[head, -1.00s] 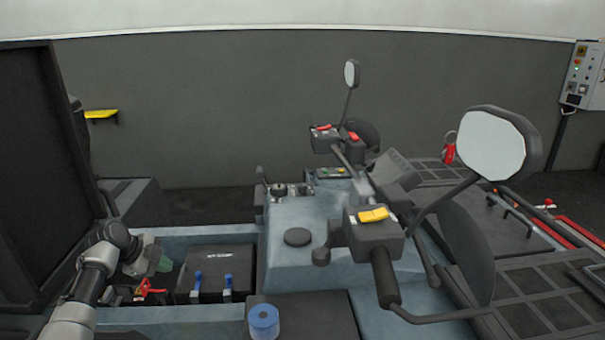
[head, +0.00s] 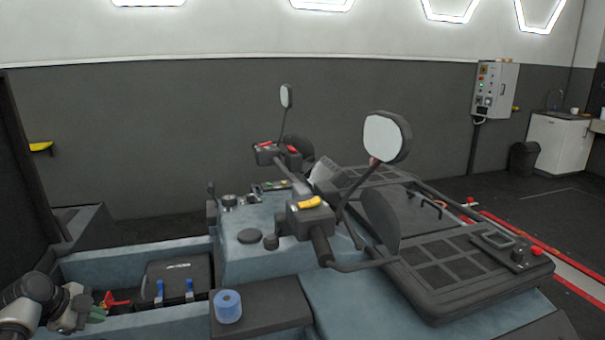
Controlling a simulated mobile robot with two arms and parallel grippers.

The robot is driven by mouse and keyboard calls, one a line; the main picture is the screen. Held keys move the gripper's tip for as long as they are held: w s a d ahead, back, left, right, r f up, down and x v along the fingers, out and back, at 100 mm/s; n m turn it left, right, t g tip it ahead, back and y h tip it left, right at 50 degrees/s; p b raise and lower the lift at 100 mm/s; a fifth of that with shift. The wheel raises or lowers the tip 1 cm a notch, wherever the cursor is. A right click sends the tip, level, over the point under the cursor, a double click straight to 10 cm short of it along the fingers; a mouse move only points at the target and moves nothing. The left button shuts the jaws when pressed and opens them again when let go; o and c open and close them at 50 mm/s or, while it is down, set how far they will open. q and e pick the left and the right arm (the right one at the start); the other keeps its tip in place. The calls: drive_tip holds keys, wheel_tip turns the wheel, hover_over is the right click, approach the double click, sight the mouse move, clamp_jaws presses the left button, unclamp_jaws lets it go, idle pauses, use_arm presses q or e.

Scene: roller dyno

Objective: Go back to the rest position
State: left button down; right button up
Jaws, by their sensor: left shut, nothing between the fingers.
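My left arm (head: 30,296) comes in at the bottom left. My left gripper (head: 94,315), with a greenish tip, is shut and empty. It shows over the left end of the blue-grey open bay, just in front of a red-handled part (head: 115,300). Whether it touches anything there cannot be told. My right gripper is not in view.
A black box (head: 177,277) with two blue clips sits in the bay, right of my left gripper. A blue roll (head: 228,307) stands on a dark ledge. Handlebars with a mirror (head: 386,136) rise at the centre. A dark panel (head: 20,170) stands at the left.

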use_arm(q)
drive_tip(key=s+d+f+n+g+y, duration=0.1)
drive_tip(key=s+d+f+n, duration=0.35)
drive_tip(key=f, duration=0.75)
drive_tip(key=s+d+f+n+g+y, duration=0.1)
drive_tip(key=s+f+n+g+y, duration=0.1)
drive_tip(key=s+f, duration=0.8)
drive_tip(key=s+d+f+n+g+y, duration=0.1)
drive_tip(key=s+d+f+n, duration=0.3)
drive_tip(key=f, duration=1.1)
drive_tip(key=s+d+f+n, duration=0.1)
drive_tip(key=s+d+f, duration=0.3)
drive_tip(key=s, duration=0.7)
drive_tip(key=s+d+f+n, duration=0.1)
drive_tip(key=s+d+f, duration=0.4)
drive_tip(key=s, duration=0.7)
drive_tip(key=s+d+f+n+g, duration=0.1)
drive_tip(key=s+d+f, duration=0.4)
drive_tip(key=s, duration=0.7)
drive_tip(key=shift+s+d, duration=0.15)
drive_tip(key=shift+d, duration=0.35)
drive_tip(key=shift+n, duration=0.25)
